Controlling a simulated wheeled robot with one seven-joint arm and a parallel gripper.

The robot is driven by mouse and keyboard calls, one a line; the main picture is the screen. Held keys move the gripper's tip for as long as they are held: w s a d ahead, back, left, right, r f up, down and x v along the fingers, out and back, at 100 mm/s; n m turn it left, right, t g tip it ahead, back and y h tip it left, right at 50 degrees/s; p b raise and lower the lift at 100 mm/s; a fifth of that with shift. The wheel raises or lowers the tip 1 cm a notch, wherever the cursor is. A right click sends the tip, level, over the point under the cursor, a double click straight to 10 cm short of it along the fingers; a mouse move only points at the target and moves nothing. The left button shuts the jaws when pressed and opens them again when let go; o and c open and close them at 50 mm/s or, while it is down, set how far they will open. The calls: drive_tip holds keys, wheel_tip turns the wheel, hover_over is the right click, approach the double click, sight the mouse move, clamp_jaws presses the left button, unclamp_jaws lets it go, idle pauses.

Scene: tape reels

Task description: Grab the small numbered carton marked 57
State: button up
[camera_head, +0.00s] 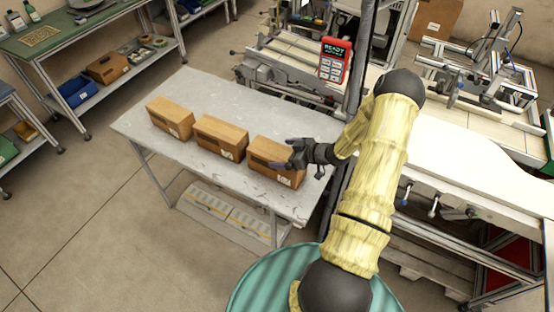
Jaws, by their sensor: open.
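Three small brown cartons stand in a slanting row on a grey table (205,88): a left carton (170,117), a middle carton (220,138) and a right carton (266,153). Each has a small pale label low on its front, too small to read, so I cannot tell which is marked 57. My gripper (284,154) is open at the right carton, its dark fingers in front of part of that carton's right side. I cannot tell whether they touch it.
A conveyor (465,155) runs along the right. A green workbench with shelves (75,35) is at the upper left. The table's back left is clear.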

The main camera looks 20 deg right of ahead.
drive_tip(key=shift+x, duration=0.95)
drive_tip(key=c, duration=1.7)
drive_tip(key=shift+r, duration=0.1)
drive_tip(key=shift+c, duration=0.2)
wheel_tip(320, 180, up, 10)
drive_tip(key=b, duration=0.2)
